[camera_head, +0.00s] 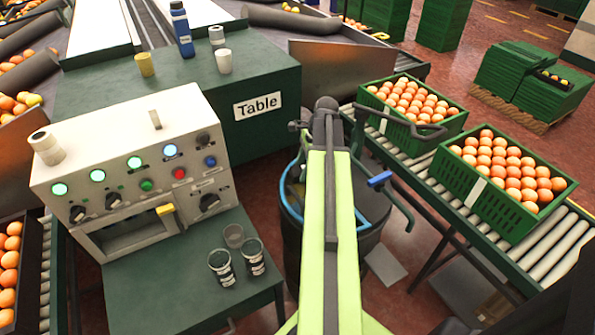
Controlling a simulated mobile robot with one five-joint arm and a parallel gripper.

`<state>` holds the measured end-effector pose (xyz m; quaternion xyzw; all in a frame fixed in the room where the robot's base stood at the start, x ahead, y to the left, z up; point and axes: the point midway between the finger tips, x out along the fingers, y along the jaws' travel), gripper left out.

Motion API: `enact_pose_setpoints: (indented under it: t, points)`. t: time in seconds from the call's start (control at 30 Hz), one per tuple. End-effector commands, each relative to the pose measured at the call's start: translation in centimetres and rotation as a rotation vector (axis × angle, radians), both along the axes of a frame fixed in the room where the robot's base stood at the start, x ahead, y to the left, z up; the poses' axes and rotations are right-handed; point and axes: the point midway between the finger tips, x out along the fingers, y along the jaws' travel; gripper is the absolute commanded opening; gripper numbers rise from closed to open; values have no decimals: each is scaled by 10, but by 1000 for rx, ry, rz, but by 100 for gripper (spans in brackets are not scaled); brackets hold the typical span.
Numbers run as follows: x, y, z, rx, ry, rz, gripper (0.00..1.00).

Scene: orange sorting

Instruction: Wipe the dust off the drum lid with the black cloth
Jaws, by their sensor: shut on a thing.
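A dark round drum (291,240) with a blue rim stands at the picture's middle, behind my lime-green arm. Only its left and right parts show on either side of the arm. A dark surface shows inside the rim to the right of the arm, and I cannot tell whether it is the lid or the cloth. No dust can be made out. My arm reaches from the bottom edge up over the drum to a dark joint. My gripper's fingers are hidden behind the arm. I cannot pick out the black cloth.
A roller conveyor (560,250) on the right carries two green crates (478,205) of oranges. On the left are a control box (110,150) with lit buttons and a green table (225,120). Several cups and a blue bottle (181,30) stand on surfaces there. Red floor shows right of the drum.

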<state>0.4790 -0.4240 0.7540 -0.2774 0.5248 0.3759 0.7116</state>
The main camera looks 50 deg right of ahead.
Motion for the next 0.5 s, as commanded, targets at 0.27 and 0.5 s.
enact_pose_setpoints:
  t: [0.27, 0.5]
  points:
    - [-4, -11, -1, 0, 1, 1, 12]
    - [-8, -28, -3, 0, 0, -1, 12]
